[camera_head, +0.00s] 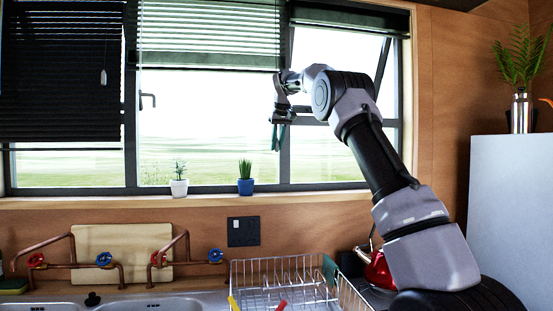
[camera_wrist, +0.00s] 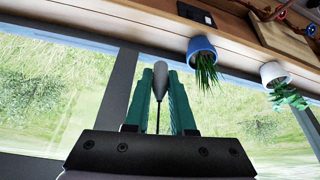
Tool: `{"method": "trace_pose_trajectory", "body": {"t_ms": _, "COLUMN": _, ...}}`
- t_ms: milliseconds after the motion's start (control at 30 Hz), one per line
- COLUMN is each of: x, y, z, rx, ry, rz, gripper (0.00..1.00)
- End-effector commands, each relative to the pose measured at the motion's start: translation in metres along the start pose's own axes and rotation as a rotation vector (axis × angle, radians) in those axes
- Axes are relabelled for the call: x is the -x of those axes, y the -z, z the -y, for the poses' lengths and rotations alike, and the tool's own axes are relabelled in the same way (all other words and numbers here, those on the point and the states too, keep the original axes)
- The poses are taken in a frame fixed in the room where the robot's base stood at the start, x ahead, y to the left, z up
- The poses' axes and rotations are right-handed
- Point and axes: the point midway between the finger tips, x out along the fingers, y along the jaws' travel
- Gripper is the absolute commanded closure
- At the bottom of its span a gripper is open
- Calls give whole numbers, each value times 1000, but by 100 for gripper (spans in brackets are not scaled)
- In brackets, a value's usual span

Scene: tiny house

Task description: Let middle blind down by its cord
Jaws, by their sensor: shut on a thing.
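The middle blind (camera_head: 208,38) hangs over the upper part of the middle window, its slats pale and its bottom edge well above the sill. My gripper (camera_head: 278,140) is in front of the window, below the blind's right end. In the wrist view its green fingers (camera_wrist: 160,82) are closed around a grey, teardrop-shaped cord pull (camera_wrist: 158,78), with a thin cord or shadowed line showing at its near end. The cord pull is too small to make out in the head view. The cord above my gripper is not clearly visible.
A dark left blind (camera_head: 60,75) hangs lower, with its own pull (camera_head: 103,77). The right blind (camera_head: 350,17) is raised above a tilted window pane. A white-potted plant (camera_head: 179,187) and a blue-potted plant (camera_head: 245,186) stand on the sill. A dish rack (camera_head: 290,280) and copper taps are below.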

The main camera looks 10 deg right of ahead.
Motion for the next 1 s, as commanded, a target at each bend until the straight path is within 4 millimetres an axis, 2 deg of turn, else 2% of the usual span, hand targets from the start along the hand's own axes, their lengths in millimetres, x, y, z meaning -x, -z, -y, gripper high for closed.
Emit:
{"method": "trace_pose_trajectory", "body": {"t_ms": 200, "x": 22, "y": 10, "z": 0, "rx": -1, "ry": -1, "rz": -1, "gripper": 100}}
{"method": "trace_pose_trajectory", "body": {"t_ms": 400, "x": 37, "y": 16, "z": 0, "rx": -1, "ry": 0, "rz": -1, "gripper": 100}}
{"method": "trace_pose_trajectory", "body": {"t_ms": 600, "x": 44, "y": 19, "z": 0, "rx": -1, "ry": -1, "rz": -1, "gripper": 100}}
{"method": "trace_pose_trajectory", "body": {"t_ms": 1000, "x": 46, "y": 19, "z": 0, "rx": 0, "ry": 0, "rz": 0, "gripper": 100}}
